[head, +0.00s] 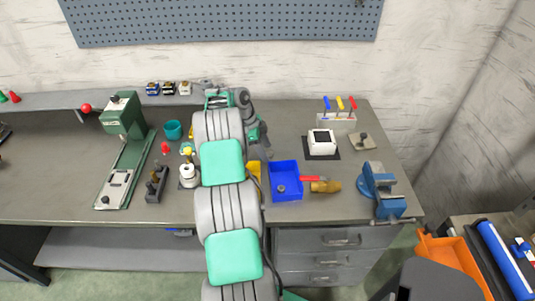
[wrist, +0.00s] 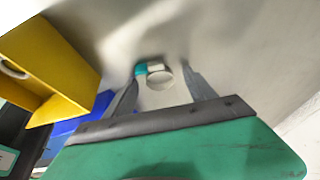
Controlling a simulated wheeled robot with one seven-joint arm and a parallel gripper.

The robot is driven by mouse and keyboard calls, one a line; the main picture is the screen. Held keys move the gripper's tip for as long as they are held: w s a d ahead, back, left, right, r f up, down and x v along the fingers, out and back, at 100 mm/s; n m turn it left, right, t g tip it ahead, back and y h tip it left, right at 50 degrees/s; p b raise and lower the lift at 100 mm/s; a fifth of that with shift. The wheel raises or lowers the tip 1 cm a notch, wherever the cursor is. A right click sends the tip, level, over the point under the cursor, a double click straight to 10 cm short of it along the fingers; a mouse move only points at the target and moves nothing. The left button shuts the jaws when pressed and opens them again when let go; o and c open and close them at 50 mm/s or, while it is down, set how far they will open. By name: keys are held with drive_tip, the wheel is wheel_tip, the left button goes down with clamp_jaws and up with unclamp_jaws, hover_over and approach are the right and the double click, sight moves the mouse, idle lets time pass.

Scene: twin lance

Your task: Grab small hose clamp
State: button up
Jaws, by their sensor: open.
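The likely small hose clamp is a silvery ring with a teal piece on its left side (wrist: 158,79). It shows in the wrist view on the grey bench top, between and slightly beyond the fingertips. My gripper (wrist: 163,74) is open, with one finger on each side of the ring. I see no clear contact, and the exact height over the bench is hard to tell. In the head view my arm covers much of the middle of the bench, and I cannot make out the clamp there.
A yellow bin (wrist: 50,65) is close on the left in the wrist view. A blue bin (head: 286,194) stands right of my arm in the head view, beside a hammer (head: 325,186). A blue vise (head: 382,185) and a white box device (head: 322,142) are further right.

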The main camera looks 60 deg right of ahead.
clamp_jaws()
idle(0.7)
drive_tip(key=shift+r, duration=0.1)
